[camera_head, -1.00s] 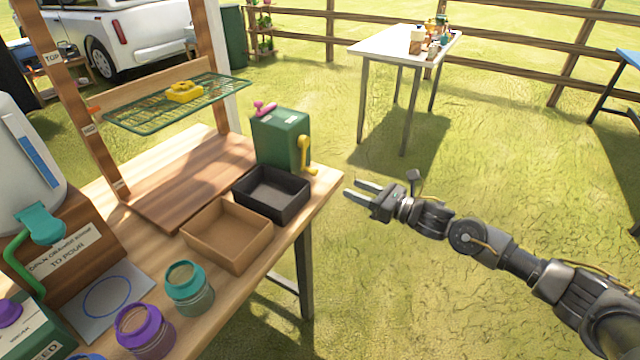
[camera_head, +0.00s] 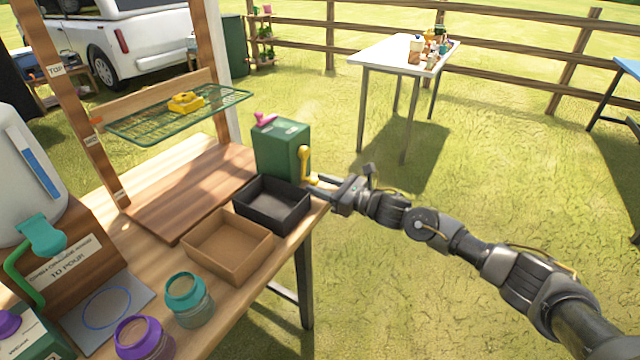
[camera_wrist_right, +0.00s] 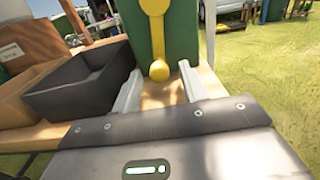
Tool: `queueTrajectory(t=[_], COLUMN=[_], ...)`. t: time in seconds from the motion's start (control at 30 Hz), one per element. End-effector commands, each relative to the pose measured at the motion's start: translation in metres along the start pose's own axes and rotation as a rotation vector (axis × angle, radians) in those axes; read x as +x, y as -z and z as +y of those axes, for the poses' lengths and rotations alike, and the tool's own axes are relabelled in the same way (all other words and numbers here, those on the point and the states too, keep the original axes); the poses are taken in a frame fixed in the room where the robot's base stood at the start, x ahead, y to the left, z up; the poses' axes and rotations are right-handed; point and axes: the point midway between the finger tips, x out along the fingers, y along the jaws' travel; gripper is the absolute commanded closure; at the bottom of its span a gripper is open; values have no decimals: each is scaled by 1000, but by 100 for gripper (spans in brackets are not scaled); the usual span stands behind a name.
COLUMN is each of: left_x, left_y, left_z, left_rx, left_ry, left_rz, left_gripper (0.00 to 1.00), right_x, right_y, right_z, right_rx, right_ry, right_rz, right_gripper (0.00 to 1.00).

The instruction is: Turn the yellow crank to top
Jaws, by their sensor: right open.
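The yellow crank (camera_head: 305,166) is on the right side of the green box (camera_head: 283,148) at the table's far right corner. In the right wrist view the crank (camera_wrist_right: 156,30) hangs down from its hub, with its round knob at the bottom. My right gripper (camera_head: 318,187) is open, close to the crank's lower end. In the wrist view the knob appears between the two open fingers (camera_wrist_right: 158,92), a little beyond their tips; I cannot tell whether they touch it. My left gripper is not in view.
A black tray (camera_head: 305,212) and a brown tray (camera_head: 262,262) stand in front of the green box. A pink handle (camera_head: 265,120) sits on top of the box. A green wire shelf (camera_head: 215,105) is to the left. Open grass lies right of the table.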

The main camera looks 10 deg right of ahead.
Motion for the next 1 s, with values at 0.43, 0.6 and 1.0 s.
queueTrajectory(t=[0.43,0.6,1.0], left_x=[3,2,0], left_y=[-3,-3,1], left_z=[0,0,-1], left_rx=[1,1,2], left_ry=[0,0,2], left_rz=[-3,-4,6], left_gripper=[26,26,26], right_x=[6,6,6], right_y=[0,0,-1], right_z=[0,0,6], right_rx=[1,1,63], right_ry=[0,0,-2], right_rz=[1,0,-1], right_gripper=[65,87,100])
